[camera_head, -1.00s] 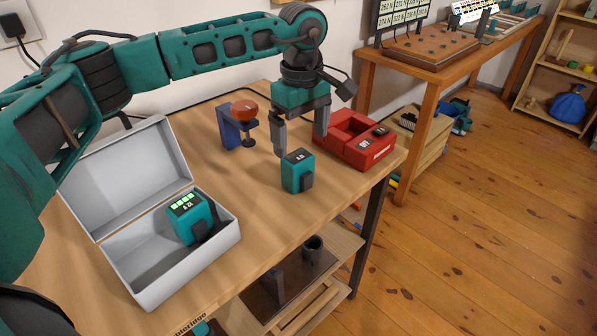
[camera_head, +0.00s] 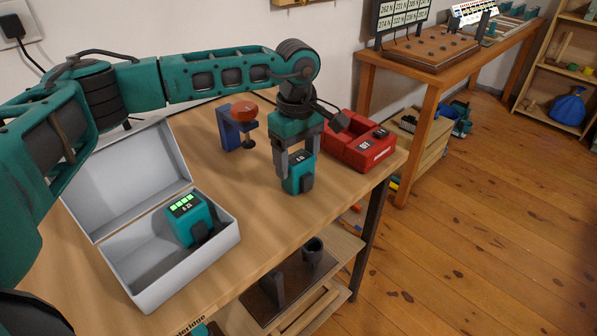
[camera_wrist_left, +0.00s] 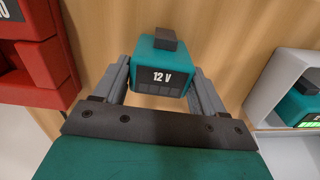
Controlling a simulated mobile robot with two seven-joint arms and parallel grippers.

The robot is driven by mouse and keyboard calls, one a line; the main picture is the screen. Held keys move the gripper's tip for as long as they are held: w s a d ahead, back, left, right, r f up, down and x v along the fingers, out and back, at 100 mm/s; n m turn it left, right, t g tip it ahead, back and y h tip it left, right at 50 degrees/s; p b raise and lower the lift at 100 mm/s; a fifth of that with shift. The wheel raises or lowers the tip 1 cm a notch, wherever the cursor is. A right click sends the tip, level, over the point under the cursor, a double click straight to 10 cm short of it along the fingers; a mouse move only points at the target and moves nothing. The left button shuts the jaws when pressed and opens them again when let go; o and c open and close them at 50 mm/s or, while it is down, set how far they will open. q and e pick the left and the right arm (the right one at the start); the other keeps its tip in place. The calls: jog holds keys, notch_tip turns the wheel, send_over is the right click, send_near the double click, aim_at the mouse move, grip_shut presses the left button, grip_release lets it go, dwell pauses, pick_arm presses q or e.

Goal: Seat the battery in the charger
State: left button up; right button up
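A teal battery (camera_head: 298,182) with a dark block on its side stands upright on the wooden table. Its label reads 12 V in the left wrist view (camera_wrist_left: 162,78), and its bars are unlit. My left gripper (camera_head: 297,168) points down over it, one finger on each side. The fingers look open, with slim gaps beside the battery. The red charger (camera_head: 372,157) sits just behind and right of it; its red body shows at the left of the wrist view (camera_wrist_left: 40,62). A second teal battery (camera_head: 187,222), with lit green bars, is in the grey box. My right gripper is not in view.
The open grey box (camera_head: 170,277) stands at the table's left, lid raised. The table's (camera_head: 250,252) right edge lies close beyond the charger. Bare tabletop lies between box and gripper.

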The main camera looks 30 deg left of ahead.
pick_arm(q)
jog(key=c, duration=0.6)
jog(key=shift+c, duration=0.4)
jog(key=shift+r, duration=0.1)
